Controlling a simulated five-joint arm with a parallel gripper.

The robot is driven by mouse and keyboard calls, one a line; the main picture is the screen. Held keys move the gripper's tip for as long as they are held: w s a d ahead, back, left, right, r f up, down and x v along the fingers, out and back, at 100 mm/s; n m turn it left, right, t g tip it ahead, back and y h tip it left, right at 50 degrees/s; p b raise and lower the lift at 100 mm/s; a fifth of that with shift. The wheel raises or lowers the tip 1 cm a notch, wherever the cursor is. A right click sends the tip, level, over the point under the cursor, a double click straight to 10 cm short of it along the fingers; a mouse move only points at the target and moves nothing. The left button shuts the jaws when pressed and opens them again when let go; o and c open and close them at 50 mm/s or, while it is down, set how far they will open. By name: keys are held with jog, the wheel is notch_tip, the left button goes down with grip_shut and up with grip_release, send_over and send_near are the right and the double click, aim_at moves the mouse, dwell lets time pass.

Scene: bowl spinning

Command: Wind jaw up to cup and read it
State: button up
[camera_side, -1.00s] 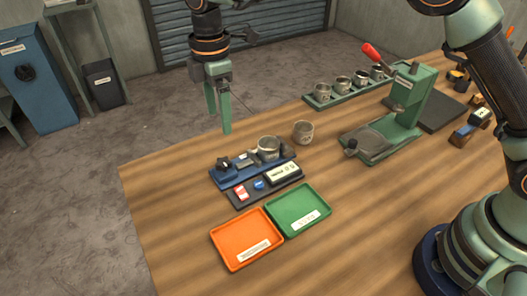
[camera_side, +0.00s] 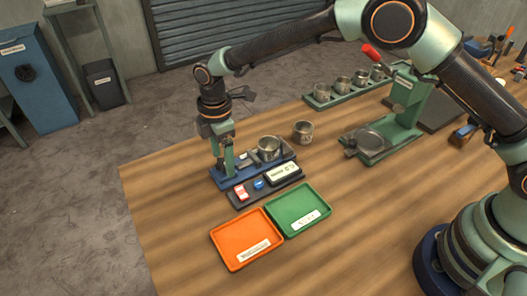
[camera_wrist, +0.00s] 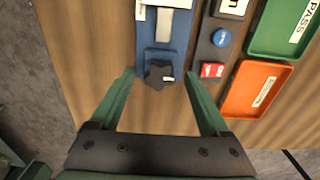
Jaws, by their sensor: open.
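A metal cup (camera_side: 268,148) sits upright on the right part of the blue measuring fixture (camera_side: 282,160). The fixture also shows in the wrist view (camera_wrist: 150,32), where a dark knob (camera_wrist: 159,74) is at its near end. My gripper (camera_side: 223,162) is low over the fixture's left end. In the wrist view its two green fingers (camera_wrist: 158,82) are open, one on each side of the knob and apart from it. The readout box (camera_side: 282,173), a red button (camera_side: 241,192) and a blue button (camera_side: 259,184) are on the dark panel in front.
A second cup (camera_side: 303,132) stands right of the fixture. An orange tray (camera_side: 219,242) and a green tray (camera_side: 318,196) lie in front. A rack (camera_side: 313,102) with several cups and a green press with a red handle (camera_side: 400,100) stand behind. The table's left side is clear.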

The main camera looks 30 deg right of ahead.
grip_shut()
